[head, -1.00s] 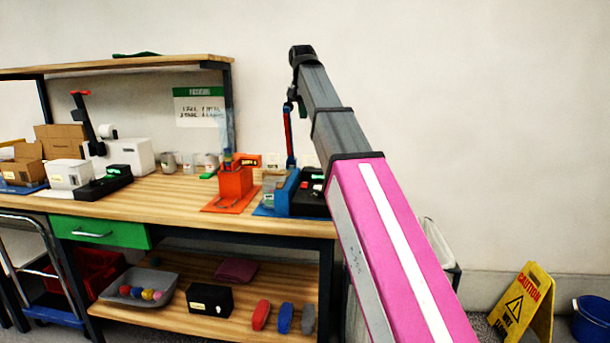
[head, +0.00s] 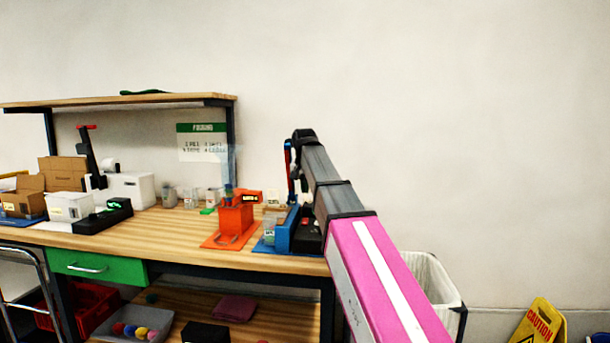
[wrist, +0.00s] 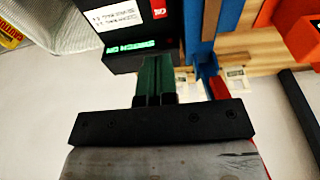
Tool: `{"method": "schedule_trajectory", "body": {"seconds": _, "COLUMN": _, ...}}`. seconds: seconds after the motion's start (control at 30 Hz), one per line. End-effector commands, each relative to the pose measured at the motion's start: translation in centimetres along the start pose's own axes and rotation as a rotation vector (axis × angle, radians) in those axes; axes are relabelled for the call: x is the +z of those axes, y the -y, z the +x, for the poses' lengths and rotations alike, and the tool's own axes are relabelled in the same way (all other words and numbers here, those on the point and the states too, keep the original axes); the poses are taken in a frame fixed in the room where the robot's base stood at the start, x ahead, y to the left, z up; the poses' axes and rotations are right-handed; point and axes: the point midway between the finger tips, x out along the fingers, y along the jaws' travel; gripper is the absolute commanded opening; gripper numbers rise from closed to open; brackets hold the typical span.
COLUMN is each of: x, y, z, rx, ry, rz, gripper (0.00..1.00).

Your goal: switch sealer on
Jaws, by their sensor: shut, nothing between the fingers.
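A black box (wrist: 130,30) fills the upper left of the wrist view. It has a white label (wrist: 118,14), a small red switch or mark (wrist: 159,12) and lit green lettering (wrist: 131,48) along its edge, upside down and hard to read. In the head view the box (head: 309,238) sits at the bench's right end, partly behind my arm. No readable name marks it as the sealer. My gripper (wrist: 157,60) is shut and empty, its green fingertips at the box's lettered edge. I cannot tell whether they touch. The head view hides the fingers behind my arm.
A blue fixture (wrist: 207,70) stands beside the box, with an orange stand (head: 236,219) further left. The wooden bench (head: 170,230) also holds a white machine (head: 130,190) and cartons (head: 62,173). A white bin (head: 430,280) stands right of the bench.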

Motion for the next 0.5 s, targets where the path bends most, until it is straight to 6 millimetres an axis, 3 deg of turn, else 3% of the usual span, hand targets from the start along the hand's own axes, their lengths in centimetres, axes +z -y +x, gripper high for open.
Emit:
{"method": "schedule_trajectory", "body": {"seconds": 0.3, "x": 0.1, "y": 0.0, "z": 5.8, "rx": 0.0, "ry": 0.001, "rz": 0.0, "gripper": 0.0}}
{"method": "schedule_trajectory", "body": {"seconds": 0.5, "x": 0.0, "y": 0.0, "z": 8.5, "rx": 0.0, "ry": 0.0, "rz": 0.0, "gripper": 0.0}}
